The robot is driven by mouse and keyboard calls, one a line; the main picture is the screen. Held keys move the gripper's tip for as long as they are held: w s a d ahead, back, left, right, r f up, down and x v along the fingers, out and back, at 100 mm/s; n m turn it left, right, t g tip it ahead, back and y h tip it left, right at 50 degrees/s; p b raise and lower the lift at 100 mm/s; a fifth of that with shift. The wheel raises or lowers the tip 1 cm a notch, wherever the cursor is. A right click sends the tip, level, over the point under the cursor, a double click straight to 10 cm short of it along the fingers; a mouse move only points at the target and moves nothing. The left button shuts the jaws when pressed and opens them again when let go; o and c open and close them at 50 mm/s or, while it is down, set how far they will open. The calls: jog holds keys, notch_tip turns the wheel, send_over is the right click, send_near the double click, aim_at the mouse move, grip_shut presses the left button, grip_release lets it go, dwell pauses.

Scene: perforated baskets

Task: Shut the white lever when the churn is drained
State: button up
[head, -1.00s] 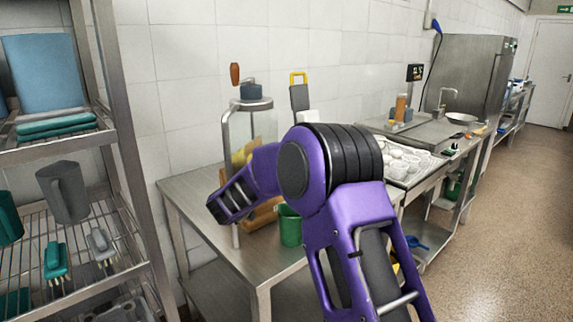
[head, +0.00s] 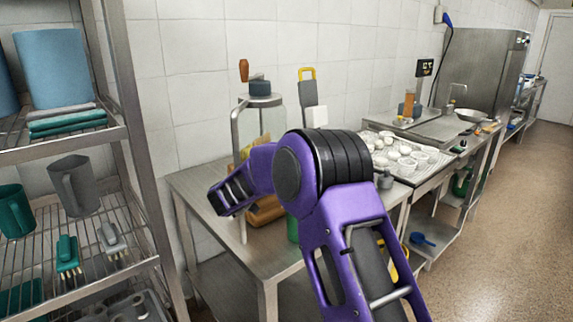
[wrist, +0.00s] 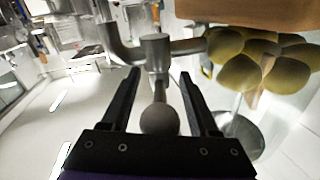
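The churn is a clear glass jar (head: 273,121) in a metal frame, with a dark blue top and brown crank handle, on the steel table (head: 262,262) in the head view. My arm covers its lower part. In the wrist view a metal tap (wrist: 155,48) carries a short stem with a grey ball knob (wrist: 159,120). No clearly white lever shows. My gripper (wrist: 160,74) is open, its two black fingers on either side of the stem, with visible gaps. In the head view my arm hides the tap; whether liquid remains in the jar cannot be told.
Yellow-green fruit (wrist: 250,60) sits close to the right finger in the wrist view. A green cup (head: 292,228) is mostly behind my arm. A metal rack (head: 128,150) stands close on the left. The floor (head: 500,240) at right is clear.

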jog(key=shift+s+a+f, duration=0.1)
jog(key=v, duration=1.7)
jog(key=shift+s, duration=0.15)
